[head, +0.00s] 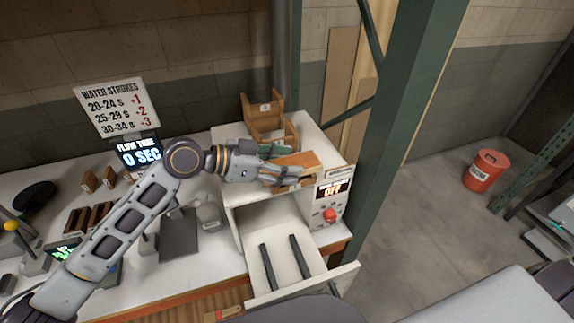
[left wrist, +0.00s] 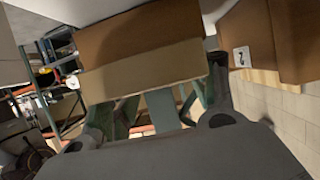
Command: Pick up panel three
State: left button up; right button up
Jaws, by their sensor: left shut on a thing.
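My left gripper (head: 284,172) is shut on a brown wooden panel (head: 298,160) above the white cabinet at the centre of the head view. In the left wrist view the panel (left wrist: 143,50) fills the upper middle, between the fingers, with its pale edge facing the camera. I see no number on the held panel, so I cannot tell which one it is. A wooden rack (head: 262,118) with a small white label stands just behind the gripper. It also shows at the upper right of the left wrist view (left wrist: 285,40). My right gripper is not in view.
Below the gripper, an open white drawer (head: 303,290) with two dark rails juts out from the cabinet. A control box with a red button (head: 330,215) reads OFF. A green post (head: 400,120) rises close on the right. Small wooden blocks and a sign stand left.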

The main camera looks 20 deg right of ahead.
pick_arm(q)
jog(key=shift+f, duration=0.1)
notch_tip(320, 180, up, 10)
jog(key=b, duration=0.1)
jog(key=shift+b, duration=0.35)
dwell(0.4)
dwell(0.6)
